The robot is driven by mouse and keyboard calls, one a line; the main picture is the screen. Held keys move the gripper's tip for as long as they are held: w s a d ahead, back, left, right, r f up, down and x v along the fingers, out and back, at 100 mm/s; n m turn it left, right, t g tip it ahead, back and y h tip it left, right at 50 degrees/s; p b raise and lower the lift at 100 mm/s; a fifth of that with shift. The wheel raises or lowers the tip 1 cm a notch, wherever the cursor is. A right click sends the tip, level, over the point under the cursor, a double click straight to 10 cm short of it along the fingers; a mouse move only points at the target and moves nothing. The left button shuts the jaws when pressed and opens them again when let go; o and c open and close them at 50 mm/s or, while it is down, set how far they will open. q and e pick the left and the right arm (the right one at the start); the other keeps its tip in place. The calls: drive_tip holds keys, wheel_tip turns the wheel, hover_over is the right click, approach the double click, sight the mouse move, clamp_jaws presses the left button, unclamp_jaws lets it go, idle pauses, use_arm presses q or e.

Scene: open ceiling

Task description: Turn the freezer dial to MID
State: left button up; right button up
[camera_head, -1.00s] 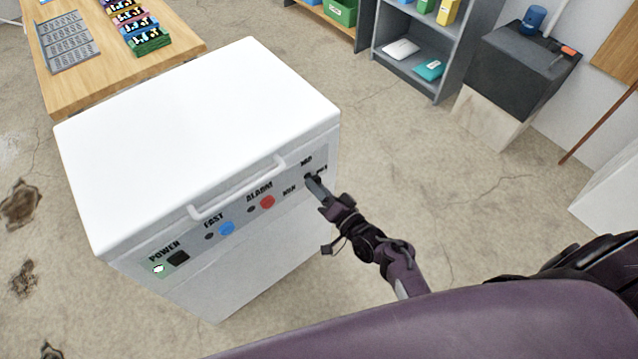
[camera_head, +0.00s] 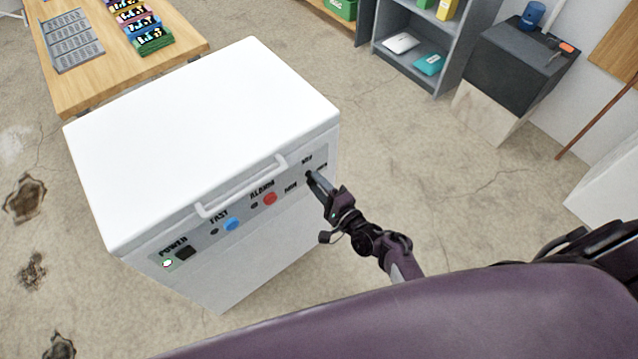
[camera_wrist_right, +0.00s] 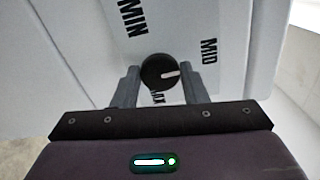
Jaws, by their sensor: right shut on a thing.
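The white freezer (camera_head: 205,130) stands left of centre in the head view, with a control panel along its front. The black dial (camera_wrist_right: 158,70) shows in the wrist view with a white pointer mark facing right, slightly below the MID label (camera_wrist_right: 209,50). The MIN label (camera_wrist_right: 133,18) is at upper left, and MAX (camera_wrist_right: 158,97) is below the dial, partly covered. My right gripper (camera_wrist_right: 160,83) is shut on the dial, one finger on each side. In the head view my right gripper (camera_head: 314,180) reaches the panel's right end and hides most of the dial. My left gripper is out of view.
The panel also has a red alarm button (camera_head: 270,198), a blue button (camera_head: 231,224) and a black power switch (camera_head: 186,252). A handle (camera_head: 240,188) juts from the lid's front. A wooden table (camera_head: 95,85) stands behind left. Floor right of the freezer is clear.

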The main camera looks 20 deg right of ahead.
idle(0.3)
drive_tip(key=o, duration=1)
drive_tip(key=shift+c, duration=0.2)
drive_tip(key=v, duration=0.7)
drive_tip(key=shift+s+d, duration=0.2)
drive_tip(key=shift+s, duration=0.15)
